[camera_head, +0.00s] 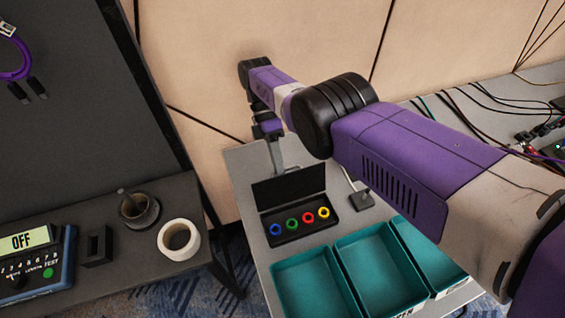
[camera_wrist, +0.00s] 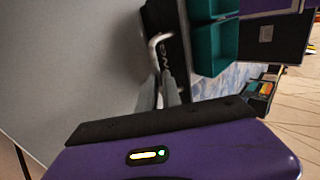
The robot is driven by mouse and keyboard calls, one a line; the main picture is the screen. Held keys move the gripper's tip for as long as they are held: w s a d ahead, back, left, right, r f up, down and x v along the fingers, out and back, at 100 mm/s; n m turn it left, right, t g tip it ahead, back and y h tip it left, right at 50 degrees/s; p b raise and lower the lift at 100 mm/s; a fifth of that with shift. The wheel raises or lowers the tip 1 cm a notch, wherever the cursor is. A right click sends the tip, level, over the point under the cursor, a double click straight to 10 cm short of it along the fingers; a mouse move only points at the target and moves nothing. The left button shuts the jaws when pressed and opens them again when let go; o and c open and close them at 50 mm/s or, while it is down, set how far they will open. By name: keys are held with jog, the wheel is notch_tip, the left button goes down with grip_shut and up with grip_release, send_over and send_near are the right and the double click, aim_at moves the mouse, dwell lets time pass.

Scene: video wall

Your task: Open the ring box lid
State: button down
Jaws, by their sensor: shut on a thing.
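The black ring box (camera_head: 298,233) sits on the grey table. Its lid (camera_head: 290,187) stands raised at the back edge, and several coloured rings show in front of it: blue (camera_head: 275,229), green (camera_head: 292,224), red (camera_head: 308,217) and yellow (camera_head: 323,212). My gripper (camera_head: 278,168) points down behind the lid, its tips partly hidden by it. In the wrist view, my gripper (camera_wrist: 161,75) is shut on a pale bent handle (camera_wrist: 157,41) at the dark lid (camera_wrist: 178,68), which bears light lettering. The exact contact is small and hard to see.
Teal trays (camera_head: 318,286) stand at the table's front, right of and before the box. A small black block (camera_head: 361,200) with a pale cable lies right of the box. Dark cables (camera_head: 480,108) run along the table's back right. A separate dark bench (camera_head: 110,210) is at left.

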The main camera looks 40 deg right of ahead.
jog(key=shift+f, duration=0.15)
jog(key=c, duration=1.5)
grip_release()
jog(key=shift+w, duration=0.1)
